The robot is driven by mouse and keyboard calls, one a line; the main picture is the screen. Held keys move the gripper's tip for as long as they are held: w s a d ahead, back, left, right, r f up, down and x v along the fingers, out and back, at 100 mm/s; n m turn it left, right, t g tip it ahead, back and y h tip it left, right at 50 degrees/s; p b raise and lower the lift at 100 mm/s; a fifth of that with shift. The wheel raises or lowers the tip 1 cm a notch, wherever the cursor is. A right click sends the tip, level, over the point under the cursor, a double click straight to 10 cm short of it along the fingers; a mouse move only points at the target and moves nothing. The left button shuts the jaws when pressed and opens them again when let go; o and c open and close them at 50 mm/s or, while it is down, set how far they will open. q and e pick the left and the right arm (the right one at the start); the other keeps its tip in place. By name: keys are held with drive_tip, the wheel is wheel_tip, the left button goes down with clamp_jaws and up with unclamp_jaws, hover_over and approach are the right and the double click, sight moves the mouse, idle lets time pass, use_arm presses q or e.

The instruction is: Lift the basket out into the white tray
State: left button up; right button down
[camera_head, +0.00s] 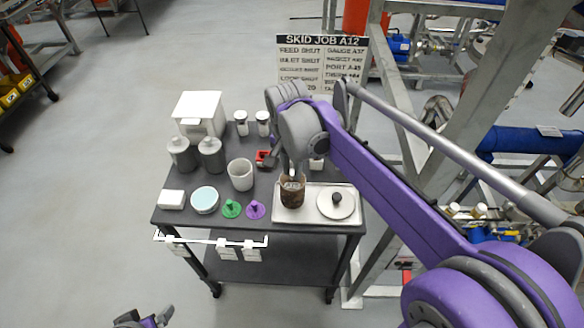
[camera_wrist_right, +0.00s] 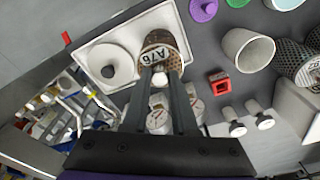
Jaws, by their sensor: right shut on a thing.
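The basket (camera_head: 292,191) is a brown, rusty-looking cylinder over the left part of the white tray (camera_head: 326,217). Whether its base touches the tray is unclear. My right gripper (camera_head: 291,172) comes down onto its top and is shut on it. In the right wrist view, the basket (camera_wrist_right: 163,43) bears a label with dark lettering, and the two fingers (camera_wrist_right: 160,78) close at a small pale piece at its top. A round lid with a dark knob (camera_head: 336,203) lies on the tray's right side. My left gripper (camera_head: 143,319) shows at the bottom edge, far from the cart; its jaws are unclear.
The dark cart top (camera_head: 270,178) also holds a pale cup (camera_head: 240,174), two grey canisters (camera_head: 211,155), a teal-topped dish (camera_head: 205,200), green (camera_head: 231,209) and purple (camera_head: 255,210) pieces and a red block (camera_head: 263,158). A sign (camera_head: 322,63) stands behind.

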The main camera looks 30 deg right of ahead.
use_arm(q)
drive_tip(key=shift+f, duration=0.1)
use_arm(e)
drive_tip(key=shift+f, duration=0.15)
use_arm(q)
drive_tip(key=shift+s+f+b, duration=0.2)
drive_tip(key=shift+f+b, duration=0.25)
use_arm(e)
drive_tip(key=shift+f, duration=0.65)
drive_tip(key=shift+c, duration=1.5)
unclamp_jaws()
use_arm(q)
drive_tip(key=shift+r, duration=0.1)
use_arm(e)
drive_tip(key=shift+r, duration=0.1)
drive_tip(key=shift+r+p, duration=2.2)
drive_tip(key=shift+r, duration=1.55)
use_arm(q)
wheel_tip(320, 180, up, 6)
drive_tip(key=w, duration=0.2)
drive_tip(key=shift+w, duration=0.15)
use_arm(e)
drive_tip(key=shift+f, duration=0.1)
